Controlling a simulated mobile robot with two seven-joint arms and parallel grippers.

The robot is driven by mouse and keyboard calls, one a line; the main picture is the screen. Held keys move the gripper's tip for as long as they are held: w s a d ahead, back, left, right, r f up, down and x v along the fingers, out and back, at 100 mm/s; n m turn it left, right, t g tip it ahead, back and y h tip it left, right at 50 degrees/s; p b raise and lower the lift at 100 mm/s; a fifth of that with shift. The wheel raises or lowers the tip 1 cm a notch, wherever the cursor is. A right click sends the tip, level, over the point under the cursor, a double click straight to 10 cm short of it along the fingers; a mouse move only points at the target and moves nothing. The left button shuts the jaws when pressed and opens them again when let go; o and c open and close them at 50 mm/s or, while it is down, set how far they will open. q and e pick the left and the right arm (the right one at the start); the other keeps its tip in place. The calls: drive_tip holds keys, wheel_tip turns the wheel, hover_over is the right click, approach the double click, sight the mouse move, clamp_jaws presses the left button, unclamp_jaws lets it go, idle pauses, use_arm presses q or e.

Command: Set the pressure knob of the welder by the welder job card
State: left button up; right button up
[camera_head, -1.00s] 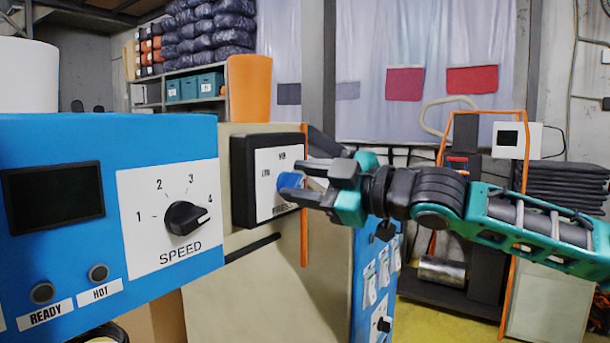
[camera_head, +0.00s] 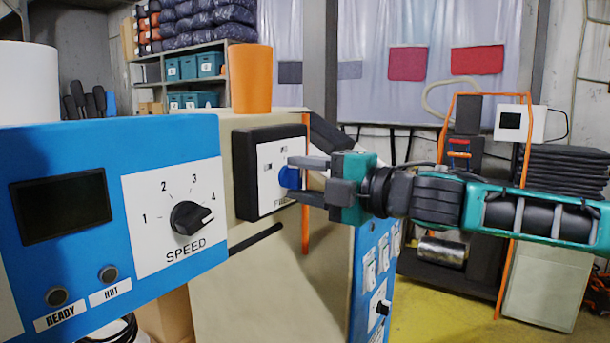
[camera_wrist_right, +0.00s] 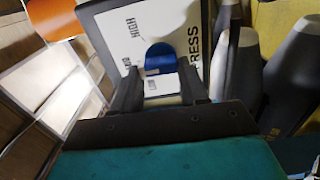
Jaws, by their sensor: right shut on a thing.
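The blue pressure knob (camera_head: 289,178) sits on a white plate (camera_head: 268,198) in a black-framed panel on the side of the beige welder body. My right gripper (camera_head: 303,178) is shut on the knob, coming in from the right. In the right wrist view, the knob (camera_wrist_right: 160,60) shows between the two dark fingers (camera_wrist_right: 160,88), partly hidden by them. The plate carries the letters "HIGH" and "PRESS" there; the knob's pointer mark is hard to make out. I cannot pick out the welder job card. My left gripper is not in view.
A blue panel at the left holds a black speed knob (camera_head: 190,217), a dark display (camera_head: 62,202) and two small buttons. An orange cylinder (camera_head: 251,78) stands on the beige body. Shelves, an orange-framed cart (camera_head: 460,150) and yellow floor lie behind.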

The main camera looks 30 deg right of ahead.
idle(0.6)
drive_tip(key=o, duration=1.1)
drive_tip(key=shift+c, duration=0.2)
drive_tip(key=shift+s+d+f+b, duration=0.1)
drive_tip(key=shift+s+f+b, duration=0.05)
drive_tip(key=shift+b, duration=0.35)
drive_tip(key=b+v, duration=0.1)
drive_tip(key=b, duration=0.1)
drive_tip(key=b+v, duration=0.1)
drive_tip(key=b, duration=0.1)
drive_tip(key=shift+s+d+f+b, duration=0.1)
drive_tip(key=shift+s+f+b, duration=0.15)
drive_tip(key=shift+b, duration=0.05)
drive_tip(key=b+v, duration=0.3)
drive_tip(key=v, duration=0.7)
drive_tip(key=shift+r, duration=0.35)
